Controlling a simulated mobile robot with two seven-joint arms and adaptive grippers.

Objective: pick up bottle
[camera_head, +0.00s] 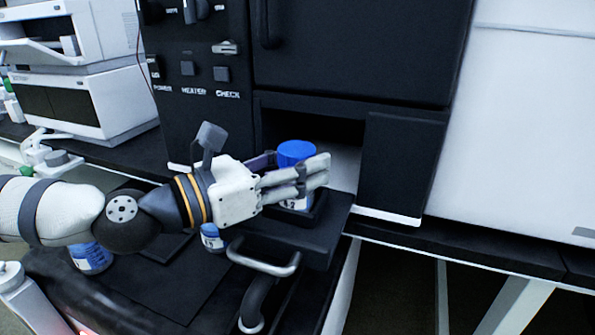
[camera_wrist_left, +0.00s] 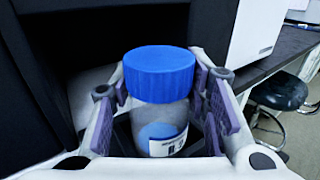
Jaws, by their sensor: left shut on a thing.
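A bottle with a blue screw cap (camera_head: 296,152) and a white label stands upright on a small black tray (camera_head: 325,222) in front of the dark machine's opening. In the left wrist view the bottle (camera_wrist_left: 160,110) sits between the finger pads, its blue cap above them. My left gripper (camera_head: 296,177) reaches in from the left and is shut on this bottle. The fingers hide much of the bottle in the head view. My right gripper is not in view.
Two more labelled bottles, one (camera_head: 212,238) under my left wrist and one (camera_head: 90,257) further left, stand on the black bench. A metal handle (camera_head: 264,260) projects below the tray. The machine's black front (camera_head: 350,50) rises behind, and white instruments (camera_head: 85,95) stand at the left.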

